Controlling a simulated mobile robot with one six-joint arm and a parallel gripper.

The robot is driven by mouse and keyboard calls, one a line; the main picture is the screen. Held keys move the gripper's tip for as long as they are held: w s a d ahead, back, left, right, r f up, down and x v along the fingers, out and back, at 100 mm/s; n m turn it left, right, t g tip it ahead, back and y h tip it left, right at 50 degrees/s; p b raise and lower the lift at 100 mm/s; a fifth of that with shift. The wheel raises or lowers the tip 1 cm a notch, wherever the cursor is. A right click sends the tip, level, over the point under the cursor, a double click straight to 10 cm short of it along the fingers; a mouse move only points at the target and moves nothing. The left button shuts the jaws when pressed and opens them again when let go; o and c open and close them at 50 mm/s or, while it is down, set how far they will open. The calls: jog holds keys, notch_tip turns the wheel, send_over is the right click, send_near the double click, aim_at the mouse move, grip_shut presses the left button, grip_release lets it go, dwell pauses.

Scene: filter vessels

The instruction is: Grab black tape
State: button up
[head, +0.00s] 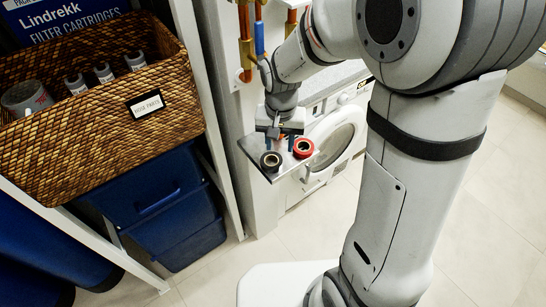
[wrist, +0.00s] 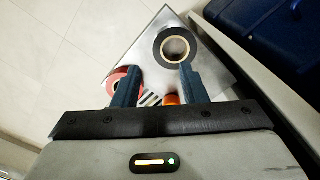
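The black tape (head: 271,161) is a roll on a small metal shelf (head: 252,147), at its front left in the head view. In the wrist view, the black tape (wrist: 175,31) lies beyond the fingertips, nearer the right finger, with its open hole facing me. My gripper (head: 281,138) is over the shelf, just behind the tape in the head view. In the wrist view, my gripper (wrist: 158,72) is open, its blue fingers well apart with nothing held between them. The right fingertip looks close to the roll's edge; I cannot tell whether they touch.
A red tape roll (head: 303,148) lies on the shelf to the right, partly behind the left finger in the wrist view. An orange item (wrist: 171,99) and a striped item (wrist: 150,98) show between the fingers. A washing machine (head: 335,140) and blue bins (head: 165,215) stand nearby.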

aim_at(280, 160)
notch_tip(280, 160, down, 6)
jog(key=shift+f+p, duration=0.1)
jog(key=shift+p, duration=0.4)
grip_shut()
